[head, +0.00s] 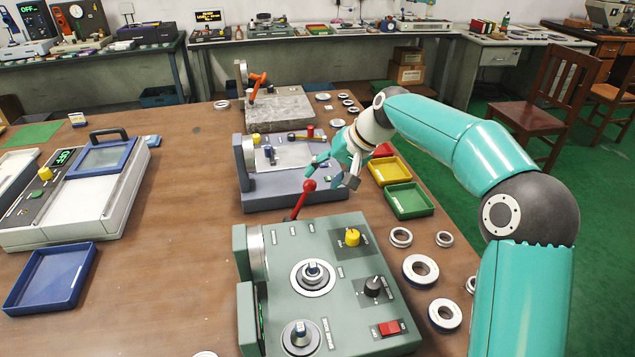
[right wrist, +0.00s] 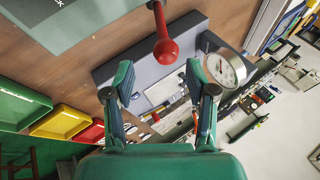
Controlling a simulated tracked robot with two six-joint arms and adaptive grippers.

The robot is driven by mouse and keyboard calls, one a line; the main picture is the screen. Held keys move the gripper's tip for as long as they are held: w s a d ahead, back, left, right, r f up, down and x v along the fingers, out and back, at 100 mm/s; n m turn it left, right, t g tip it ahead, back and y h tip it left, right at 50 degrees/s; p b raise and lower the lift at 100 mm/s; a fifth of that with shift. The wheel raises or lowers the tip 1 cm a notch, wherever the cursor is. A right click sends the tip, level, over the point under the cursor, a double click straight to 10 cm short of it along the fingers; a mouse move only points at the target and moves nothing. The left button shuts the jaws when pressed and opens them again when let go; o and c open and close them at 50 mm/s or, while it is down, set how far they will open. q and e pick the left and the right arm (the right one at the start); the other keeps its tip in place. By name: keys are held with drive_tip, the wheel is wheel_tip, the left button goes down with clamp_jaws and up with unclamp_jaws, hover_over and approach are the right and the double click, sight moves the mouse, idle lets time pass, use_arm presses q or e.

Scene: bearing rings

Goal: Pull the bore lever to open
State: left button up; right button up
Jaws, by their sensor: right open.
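The red lever (head: 300,200) has a round red knob and rises from the back of the green-grey machine (head: 262,232), leaning up to the right. In the right wrist view the red lever (right wrist: 163,40) hangs down from the top, its knob just beyond the gap between my fingertips. My right gripper (head: 329,175) is open and empty, close to the knob on its right side in the head view. In the right wrist view both fingers of the right gripper (right wrist: 158,76) are spread, with nothing between them. I cannot tell whether a finger touches the knob. My left gripper is not in view.
A grey machine with a dial (right wrist: 224,68) stands behind the lever. Yellow (head: 389,171) and green (head: 410,201) trays and several bearing rings (head: 420,270) lie to the right. A blue tray (head: 50,278) and a white device (head: 100,200) are at left. Bare table lies between.

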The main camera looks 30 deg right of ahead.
drive_tip(key=v, duration=0.7)
drive_tip(key=shift+s+d+r, duration=0.15)
drive_tip(key=shift+s+r, duration=0.05)
drive_tip(key=shift+r, duration=0.05)
